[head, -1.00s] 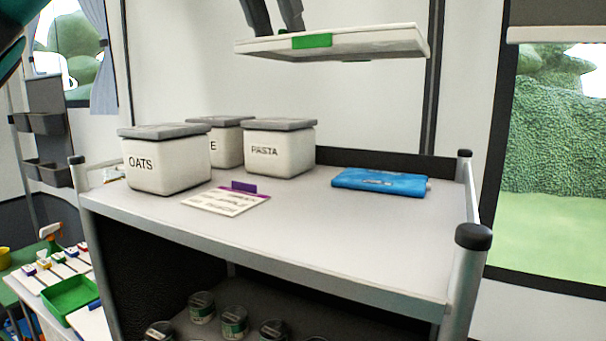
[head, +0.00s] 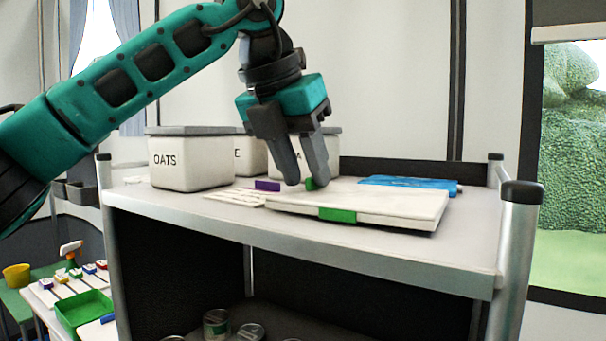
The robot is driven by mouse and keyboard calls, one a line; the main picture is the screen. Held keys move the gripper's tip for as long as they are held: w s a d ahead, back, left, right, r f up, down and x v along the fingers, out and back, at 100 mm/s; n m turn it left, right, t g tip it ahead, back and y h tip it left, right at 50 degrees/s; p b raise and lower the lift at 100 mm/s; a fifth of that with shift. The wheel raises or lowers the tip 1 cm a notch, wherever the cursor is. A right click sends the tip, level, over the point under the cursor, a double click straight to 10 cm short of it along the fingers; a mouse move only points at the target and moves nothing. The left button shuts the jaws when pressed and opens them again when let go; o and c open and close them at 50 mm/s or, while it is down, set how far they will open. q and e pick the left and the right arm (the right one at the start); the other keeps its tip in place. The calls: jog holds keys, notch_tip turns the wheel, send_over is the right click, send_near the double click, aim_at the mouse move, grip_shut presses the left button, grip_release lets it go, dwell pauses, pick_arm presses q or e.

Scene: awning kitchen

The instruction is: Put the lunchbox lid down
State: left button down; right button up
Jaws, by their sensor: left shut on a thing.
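The lunchbox lid (head: 375,203) is a flat white slab with green clips on its edges. It is level, at or just above the grey top of the shelf unit (head: 330,240), near the front edge; I cannot tell whether it rests fully. My left gripper (head: 304,180) comes down from above and is shut on the lid at its left part, by the far green clip. My right gripper is out of view.
Canisters marked OATS (head: 190,162) and others stand behind left. A card with a purple clip (head: 267,185) lies left of the lid, close to it. A blue flat pack (head: 410,184) lies just behind the lid. Corner posts (head: 518,240) rise at the right.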

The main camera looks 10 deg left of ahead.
pick_arm(q)
jog(key=shift+f, duration=0.2)
jog(key=shift+f, duration=0.15)
jog(key=c, duration=0.7)
grip_release()
jog(key=shift+c, duration=0.2)
jog(key=shift+r, duration=0.35)
jog(key=p+v, duration=0.2)
jog(key=v, duration=0.9)
jog(key=shift+s+r, duration=0.25)
jog(key=shift+r, duration=0.1)
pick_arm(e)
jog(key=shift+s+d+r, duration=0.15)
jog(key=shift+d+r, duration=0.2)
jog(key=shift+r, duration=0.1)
pick_arm(q)
jog(key=shift+a, duration=0.1)
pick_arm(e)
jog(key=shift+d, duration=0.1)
